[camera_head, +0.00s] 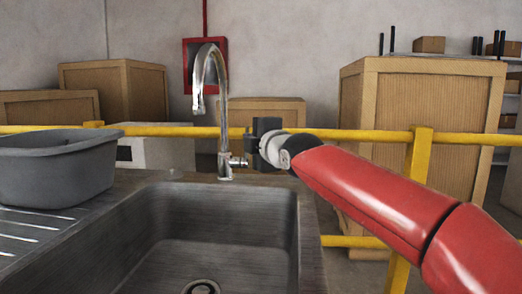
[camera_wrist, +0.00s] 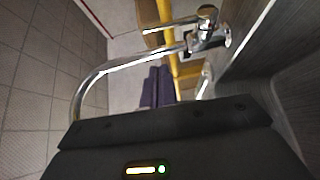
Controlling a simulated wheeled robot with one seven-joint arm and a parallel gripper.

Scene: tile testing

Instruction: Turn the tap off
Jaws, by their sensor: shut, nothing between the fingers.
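The chrome tap (camera_head: 223,105) stands upright at the sink's back edge, its curved spout over the basin. No water stream shows under the spout. A small lever (camera_head: 237,162) sticks out to the right, low on the tap's body. My gripper (camera_head: 256,145) is just right of the tap's upright, above and close to the lever; I cannot tell whether it touches. In the wrist view the tap (camera_wrist: 130,66) runs across the upper half, and a thin chrome rod, seemingly the lever (camera_wrist: 170,24), lies beyond my dark fingers (camera_wrist: 158,76). The fingers are together with nothing between them.
The grey sink (camera_head: 215,215) is in front of the tap. A grey tub (camera_head: 55,170) sits on the drainboard at left. A yellow railing (camera_head: 365,135) runs behind the counter. Wooden crates (camera_head: 425,120) stand beyond it. The space above the basin is clear.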

